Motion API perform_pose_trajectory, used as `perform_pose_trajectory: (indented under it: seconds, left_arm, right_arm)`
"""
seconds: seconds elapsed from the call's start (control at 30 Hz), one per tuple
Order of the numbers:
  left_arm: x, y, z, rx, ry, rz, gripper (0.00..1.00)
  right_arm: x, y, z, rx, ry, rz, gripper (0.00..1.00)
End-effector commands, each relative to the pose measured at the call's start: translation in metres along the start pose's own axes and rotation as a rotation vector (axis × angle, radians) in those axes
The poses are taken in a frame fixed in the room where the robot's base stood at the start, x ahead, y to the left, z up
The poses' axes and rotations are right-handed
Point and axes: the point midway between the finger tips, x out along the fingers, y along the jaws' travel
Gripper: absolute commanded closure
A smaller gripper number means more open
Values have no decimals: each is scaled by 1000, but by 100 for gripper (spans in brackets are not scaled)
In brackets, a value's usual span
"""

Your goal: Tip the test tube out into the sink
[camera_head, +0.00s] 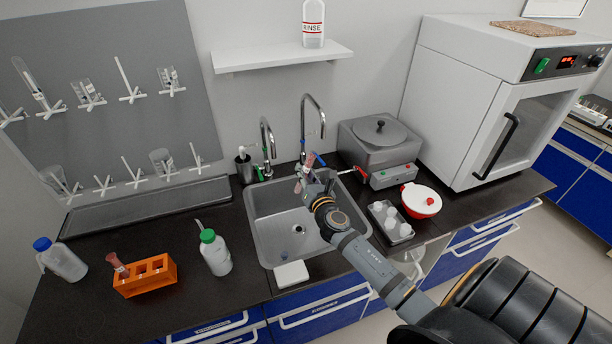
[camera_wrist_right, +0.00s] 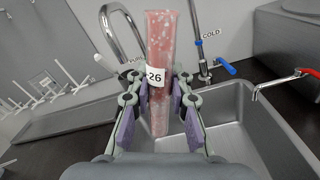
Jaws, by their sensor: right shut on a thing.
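A test tube (camera_wrist_right: 160,45) with pinkish-red contents and a "26" label stands roughly upright between the fingers of my right gripper (camera_wrist_right: 158,112) in the right wrist view. The gripper is shut on it, below the label. In the head view the tube (camera_head: 309,161) shows small above my right gripper (camera_head: 304,182), over the back right part of the steel sink (camera_head: 258,222). The sink also shows below the gripper in the right wrist view (camera_wrist_right: 248,108). My left gripper is not in view.
Two curved taps (camera_head: 266,140) rise behind the sink. An orange rack (camera_head: 150,279) holds another reddish tube (camera_head: 116,262). A green-capped bottle (camera_head: 215,255) stands left of the sink. A grey lidded bath (camera_head: 377,150) and a tray of white items (camera_head: 384,226) are at right.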

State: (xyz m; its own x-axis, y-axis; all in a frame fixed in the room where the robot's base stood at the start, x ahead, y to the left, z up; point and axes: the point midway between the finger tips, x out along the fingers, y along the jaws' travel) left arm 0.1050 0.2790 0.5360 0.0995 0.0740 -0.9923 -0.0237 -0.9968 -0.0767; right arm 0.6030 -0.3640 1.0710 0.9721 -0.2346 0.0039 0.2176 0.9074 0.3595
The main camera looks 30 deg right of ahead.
Motion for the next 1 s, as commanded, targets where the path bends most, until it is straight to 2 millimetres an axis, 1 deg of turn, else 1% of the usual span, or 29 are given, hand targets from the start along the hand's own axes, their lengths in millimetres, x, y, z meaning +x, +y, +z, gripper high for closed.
perform_pose_trajectory:
  seconds: [0.03, 0.3, 0.6, 0.97, 1.0]
  left_arm:
    - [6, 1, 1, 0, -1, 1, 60]
    - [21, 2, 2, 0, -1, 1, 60]
    - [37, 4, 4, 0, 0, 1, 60]
    - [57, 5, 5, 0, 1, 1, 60]
    - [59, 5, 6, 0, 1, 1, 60]
  right_arm:
    - [0, 0, -3, 49, -1, 0, 100]
    - [0, 5, -1, 347, -1, 0, 100]
    - [0, 9, 1, 633, -1, -1, 100]
    - [0, 12, 4, 933, 0, -3, 100]
    - [0, 13, 5, 992, 0, -1, 100]
